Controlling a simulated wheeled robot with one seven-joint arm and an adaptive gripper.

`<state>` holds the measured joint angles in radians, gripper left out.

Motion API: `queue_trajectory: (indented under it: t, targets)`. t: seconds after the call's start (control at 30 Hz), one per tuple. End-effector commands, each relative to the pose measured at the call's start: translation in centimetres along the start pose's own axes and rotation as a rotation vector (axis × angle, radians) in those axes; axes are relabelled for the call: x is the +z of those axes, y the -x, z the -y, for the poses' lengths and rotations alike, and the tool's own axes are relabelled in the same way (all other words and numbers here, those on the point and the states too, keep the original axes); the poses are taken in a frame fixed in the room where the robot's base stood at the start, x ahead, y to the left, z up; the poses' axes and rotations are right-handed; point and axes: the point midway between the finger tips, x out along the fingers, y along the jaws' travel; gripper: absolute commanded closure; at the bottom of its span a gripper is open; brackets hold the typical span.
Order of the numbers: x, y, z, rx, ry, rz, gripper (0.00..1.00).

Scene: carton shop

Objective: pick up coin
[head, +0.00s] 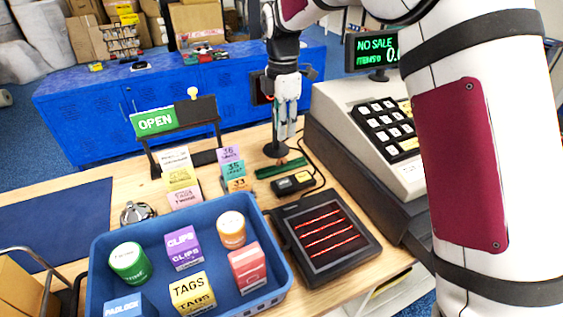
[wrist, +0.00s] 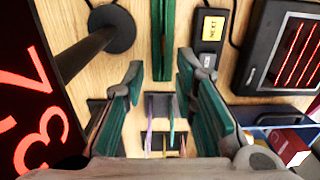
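I cannot make out a coin in either view. My gripper (head: 285,118) points down over the wooden counter, behind the blue bin in the head view. In the wrist view my gripper (wrist: 162,72) is open, its two green-padded fingers wide apart with nothing held between them. A narrow dark-green bar (head: 281,168) lies on the counter below and nearer than the gripper. The bar also shows in the wrist view (wrist: 163,40), beyond the fingertips. Small card holders (wrist: 160,105) show between the fingers, lower down.
A round-based pole (wrist: 110,28) and a red-digit display (wrist: 40,120) stand close left of the fingers in the wrist view. The card rack (head: 233,168), OPEN sign (head: 155,120), blue bin (head: 270,295), small NEXT button box (head: 293,183), black pad (head: 325,238) and cash register (head: 345,100) crowd around.

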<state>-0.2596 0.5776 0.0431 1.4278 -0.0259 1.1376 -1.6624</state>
Motion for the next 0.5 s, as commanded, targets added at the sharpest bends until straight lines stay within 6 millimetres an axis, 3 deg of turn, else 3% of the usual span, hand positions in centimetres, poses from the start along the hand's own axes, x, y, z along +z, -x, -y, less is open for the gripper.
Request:
queue_trajectory:
  t: [0.2, 0.5]
  targets:
    - [-0.1, -3.3, 0.1, -0.001, 0.0, -0.001, 0.74]
    - [-0.4, -5.7, 0.4, -0.003, 0.0, 0.001, 0.74]
